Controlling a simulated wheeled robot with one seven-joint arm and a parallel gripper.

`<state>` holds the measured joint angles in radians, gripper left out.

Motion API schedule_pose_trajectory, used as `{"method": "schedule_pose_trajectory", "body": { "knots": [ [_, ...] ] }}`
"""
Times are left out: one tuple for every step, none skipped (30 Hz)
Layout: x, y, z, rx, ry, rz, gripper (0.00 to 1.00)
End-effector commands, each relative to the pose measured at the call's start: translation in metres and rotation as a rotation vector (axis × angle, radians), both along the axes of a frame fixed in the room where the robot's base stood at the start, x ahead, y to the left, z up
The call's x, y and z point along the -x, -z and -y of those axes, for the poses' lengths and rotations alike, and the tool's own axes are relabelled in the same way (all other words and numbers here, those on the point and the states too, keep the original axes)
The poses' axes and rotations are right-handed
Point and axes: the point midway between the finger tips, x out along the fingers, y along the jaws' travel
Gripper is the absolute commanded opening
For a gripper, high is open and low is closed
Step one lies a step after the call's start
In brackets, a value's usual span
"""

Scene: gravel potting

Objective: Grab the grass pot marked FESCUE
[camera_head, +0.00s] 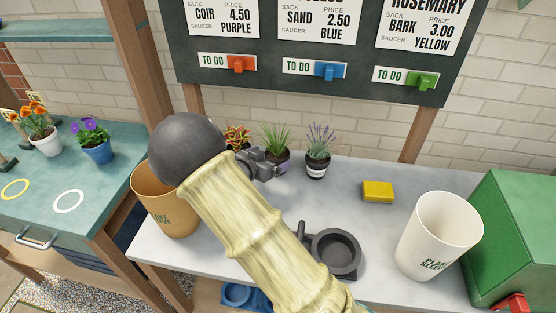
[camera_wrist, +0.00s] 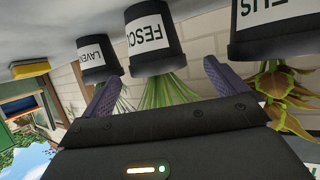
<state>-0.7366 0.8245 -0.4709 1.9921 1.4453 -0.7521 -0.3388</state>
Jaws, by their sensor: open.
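The FESCUE pot (camera_wrist: 152,40) is black with a white label and green grass, upside down in the wrist view. In the head view the grass plant (camera_head: 275,138) stands at the back of the grey counter, its pot partly hidden by my gripper (camera_head: 270,167). In the wrist view my gripper (camera_wrist: 162,72) is open, with one purple finger toward each side of the FESCUE pot. The pot lies ahead of the fingers; I cannot tell whether they touch it.
The lavender pot (camera_wrist: 97,58) and a succulent-like pot (camera_wrist: 270,25) flank the FESCUE pot closely. A tan bin (camera_head: 165,205) is left.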

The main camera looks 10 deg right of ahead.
Motion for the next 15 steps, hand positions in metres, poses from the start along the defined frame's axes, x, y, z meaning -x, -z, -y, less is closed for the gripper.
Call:
{"method": "schedule_pose_trajectory", "body": {
  "knots": [
    [-0.003, 0.002, 0.005, 0.001, 0.002, -0.001, 0.97],
    [-0.005, 0.003, 0.008, 0.001, 0.003, -0.001, 0.97],
    [-0.009, 0.005, 0.012, 0.002, 0.004, 0.0, 0.97],
    [-0.011, 0.007, 0.016, 0.003, 0.004, -0.001, 0.97],
    [-0.014, 0.008, 0.02, 0.002, 0.003, -0.001, 0.97],
    [-0.018, 0.01, 0.024, 0.002, 0.004, 0.0, 0.97],
    [-0.021, 0.012, 0.026, 0.001, 0.003, 0.001, 0.97],
    [-0.024, 0.014, 0.029, 0.002, 0.003, 0.0, 0.97],
    [-0.027, 0.015, 0.032, 0.002, 0.002, -0.001, 0.97],
    [-0.028, 0.016, 0.033, 0.001, 0.002, -0.001, 0.97],
    [-0.029, 0.016, 0.034, 0.001, 0.002, -0.001, 0.97],
    [-0.03, 0.016, 0.034, 0.001, 0.001, 0.0, 0.97],
    [-0.03, 0.016, 0.034, 0.0, 0.001, 0.001, 0.97],
    [-0.031, 0.016, 0.034, 0.0, 0.001, 0.0, 0.97],
    [-0.03, 0.016, 0.034, 0.0, 0.001, 0.0, 0.97]
  ]
}}
